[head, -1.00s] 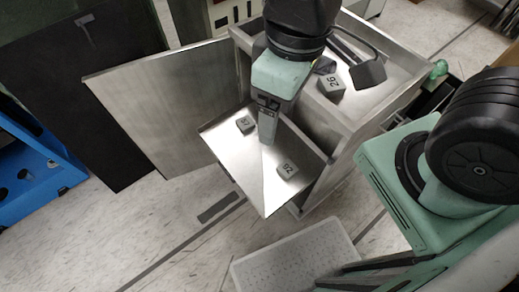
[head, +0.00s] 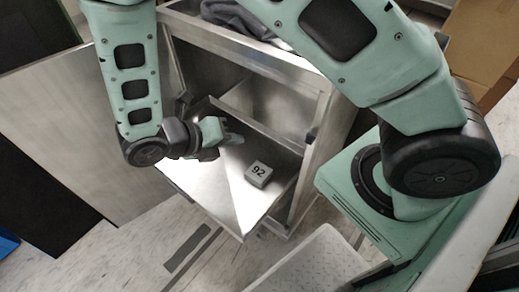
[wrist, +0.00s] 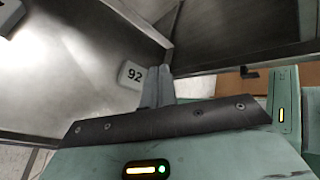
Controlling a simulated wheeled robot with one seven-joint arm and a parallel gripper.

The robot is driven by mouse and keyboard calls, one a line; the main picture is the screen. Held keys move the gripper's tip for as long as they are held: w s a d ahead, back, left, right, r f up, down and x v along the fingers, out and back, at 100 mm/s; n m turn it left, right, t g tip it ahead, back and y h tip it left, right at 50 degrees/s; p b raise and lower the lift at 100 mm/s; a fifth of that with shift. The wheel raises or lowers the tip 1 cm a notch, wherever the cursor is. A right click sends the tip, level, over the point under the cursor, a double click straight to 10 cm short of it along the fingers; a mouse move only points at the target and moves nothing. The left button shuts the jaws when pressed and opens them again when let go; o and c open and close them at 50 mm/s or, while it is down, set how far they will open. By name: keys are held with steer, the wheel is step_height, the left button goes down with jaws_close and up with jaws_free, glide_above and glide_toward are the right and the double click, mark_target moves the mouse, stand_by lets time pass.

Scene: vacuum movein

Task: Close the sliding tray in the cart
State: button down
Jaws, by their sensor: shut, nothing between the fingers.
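The metal sliding tray (head: 228,203) sticks out of the front of the metal cart (head: 308,115). A grey block marked 92 (head: 259,174) lies on it. My gripper (head: 238,139) is shut and empty, over the tray's inner left part, with its fingers pointing right. In the wrist view the shut fingers (wrist: 158,88) overlap the edge of the block 92 (wrist: 131,75) in the picture; I cannot tell whether they touch. A second block (wrist: 10,14) shows at the wrist view's top left corner. My arm hides the tray's left part in the head view.
A wide metal door panel (head: 60,120) stands open at the left of the cart. A white textured platform (head: 315,262) lies in front, below the tray. Dark cloth (head: 240,16) lies on the cart top.

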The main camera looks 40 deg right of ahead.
mark_target(266, 129)
steer(key=w+f+n+t+h+b, duration=0.1)
steer(key=f+n, duration=0.1)
steer(key=f, duration=0.2)
steer(key=w+d+f+n+t+h+b, duration=0.1)
steer(key=w+f+n+b, duration=0.1)
steer(key=f+n, duration=0.1)
steer(key=w+f+n+t+h+b, duration=0.1)
steer(key=w+f+n, duration=0.1)
steer(key=f, duration=0.3)
steer(key=shift+d+n+t+b, duration=0.2)
steer(key=shift+n+t+b, duration=0.15)
steer(key=shift+n, duration=0.25)
steer(key=shift+w+f, duration=0.1)
steer(key=shift+f, duration=0.15)
steer(key=shift+d, duration=0.3)
steer(key=b+x, duration=0.1)
steer(key=x, duration=0.3)
steer(key=b+x, duration=0.1)
steer(key=x, duration=0.3)
steer(key=r+x, duration=0.1)
steer(key=x, duration=0.3)
steer(key=shift+w+d+b, duration=0.2)
steer(key=shift+d+b, duration=0.15)
steer(key=shift+b, duration=0.05)
steer(key=shift+w+d, duration=0.1)
steer(key=shift+d, duration=0.3)
steer(key=shift+d, duration=0.1)
